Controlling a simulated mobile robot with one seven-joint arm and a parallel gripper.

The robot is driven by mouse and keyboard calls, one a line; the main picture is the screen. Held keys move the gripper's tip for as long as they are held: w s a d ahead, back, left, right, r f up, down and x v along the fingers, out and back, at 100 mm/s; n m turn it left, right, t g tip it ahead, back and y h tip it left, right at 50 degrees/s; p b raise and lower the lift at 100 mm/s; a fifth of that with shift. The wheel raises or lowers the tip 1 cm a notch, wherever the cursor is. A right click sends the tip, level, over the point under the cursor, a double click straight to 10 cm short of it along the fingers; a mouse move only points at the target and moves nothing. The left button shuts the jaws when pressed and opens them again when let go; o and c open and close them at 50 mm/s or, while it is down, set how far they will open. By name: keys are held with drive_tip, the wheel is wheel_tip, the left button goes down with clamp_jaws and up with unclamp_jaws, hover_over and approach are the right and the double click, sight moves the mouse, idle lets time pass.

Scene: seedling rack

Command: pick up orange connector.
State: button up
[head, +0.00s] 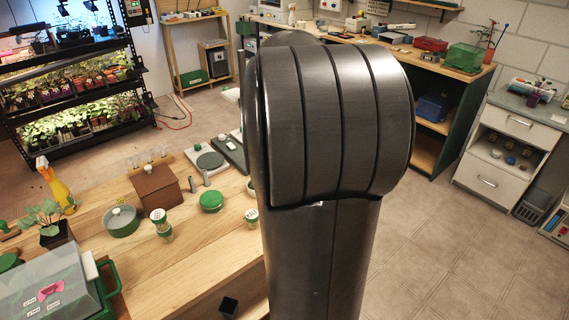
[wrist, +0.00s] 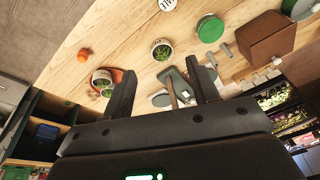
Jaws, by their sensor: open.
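A small orange piece (wrist: 84,53), which looks like the orange connector, lies on the wooden tabletop (wrist: 125,35) in the wrist view. It is too small there to make out its shape. My gripper (wrist: 165,72) is open, with nothing between its two dark fingers. The orange piece is apart from the gripper, to the left of and above the left fingertip in the wrist view. In the head view my own arm covers the middle of the picture, and neither the gripper nor the orange piece shows.
Another pot (wrist: 161,50), a green round lid (wrist: 210,28) and a brown box (wrist: 267,38) stand on the table. Bare wood surrounds the orange piece.

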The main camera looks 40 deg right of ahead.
drive_tip(key=d+f+m+g, duration=0.1)
drive_tip(key=d+f, duration=0.5)
drive_tip(key=d, duration=0.2)
drive_tip(key=d+f, duration=0.7)
drive_tip(key=d, duration=0.2)
drive_tip(key=d+f+m+g, duration=0.1)
drive_tip(key=d+f, duration=0.6)
drive_tip(key=d, duration=0.2)
drive_tip(key=shift+s+f+m+g, duration=0.15)
drive_tip(key=shift+f+m+g, duration=0.05)
drive_tip(key=shift+m+g, duration=0.1)
drive_tip(key=shift+s+a+f, duration=0.1)
drive_tip(key=shift+s+f, duration=0.05)
drive_tip(key=shift+f, duration=1.4)
drive_tip(key=shift+s+f, duration=0.15)
drive_tip(key=shift+f, duration=1.4)
drive_tip(key=c, duration=1)
drive_tip(key=shift+r, duration=0.1)
